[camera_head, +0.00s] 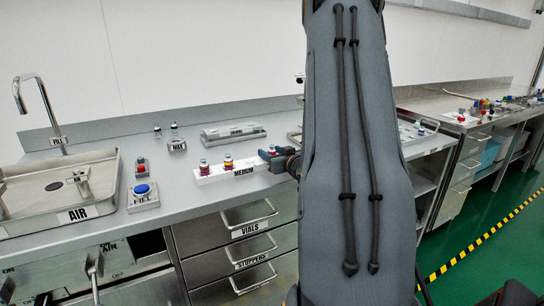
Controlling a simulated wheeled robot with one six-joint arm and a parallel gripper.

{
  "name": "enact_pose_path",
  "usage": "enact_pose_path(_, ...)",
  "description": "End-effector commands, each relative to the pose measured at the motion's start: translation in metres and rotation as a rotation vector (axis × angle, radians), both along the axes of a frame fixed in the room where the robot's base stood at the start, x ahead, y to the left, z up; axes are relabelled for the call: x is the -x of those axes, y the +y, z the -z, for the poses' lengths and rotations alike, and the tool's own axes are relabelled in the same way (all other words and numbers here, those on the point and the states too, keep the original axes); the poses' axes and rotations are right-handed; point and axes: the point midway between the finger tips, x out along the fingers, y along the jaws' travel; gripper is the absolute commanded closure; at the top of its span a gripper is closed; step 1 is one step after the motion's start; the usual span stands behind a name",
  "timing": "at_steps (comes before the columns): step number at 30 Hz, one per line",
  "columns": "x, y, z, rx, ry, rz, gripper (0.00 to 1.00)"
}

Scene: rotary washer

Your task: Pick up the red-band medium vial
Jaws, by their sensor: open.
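A white rack (212,178) labelled MEDIUM stands on the steel counter, left of my arm. The red-band vial (204,167) stands upright at its left end. A vial with a yellow and red band (228,161) stands to its right in the same rack. My gripper (268,155) is open at the rack's right end, a short way right of both vials and apart from the red-band vial. My arm hides much of the gripper. Whether anything stands between its fingers is too small to tell.
A blue button box (142,194) and a red button (141,166) are left of the rack. A steel sink (60,190) with a tall tap (40,100) is far left. Small clear vials (174,130) and a tray (234,134) stand behind. Drawers (250,222) are below the counter.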

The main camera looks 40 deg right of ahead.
Motion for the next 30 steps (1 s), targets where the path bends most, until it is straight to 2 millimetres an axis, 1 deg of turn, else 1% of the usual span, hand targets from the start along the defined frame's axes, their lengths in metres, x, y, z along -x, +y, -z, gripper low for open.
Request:
enact_pose_path(3, 0.001, 0.000, 0.000, 0.000, 0.000, 0.001, 0.55)
enact_pose_path(4, 0.001, 0.000, 0.000, 0.000, 0.000, 0.001, 0.57)
enact_pose_path(8, 0.001, 0.000, 0.000, 0.000, 0.000, 0.001, 0.79)
enact_pose_path(9, 0.001, 0.000, 0.000, 0.000, 0.000, 0.001, 0.86)
enact_pose_path(11, 0.001, -0.001, 0.000, 0.000, 0.000, 0.001, 0.96)
enact_pose_path(12, 0.001, -0.001, 0.000, 0.000, 0.000, 0.001, 0.99)
enact_pose_path(19, 0.001, 0.000, 0.000, 0.000, 0.000, 0.001, 0.99)
enact_pose_path(23, 0.001, -0.001, -0.005, 0.000, -0.001, 0.001, 0.99)
enact_pose_path(26, 0.001, -0.001, -0.014, 0.002, -0.003, 0.001, 0.99)
enact_pose_path(30, 0.001, 0.000, -0.033, 0.003, -0.002, 0.001, 0.99)
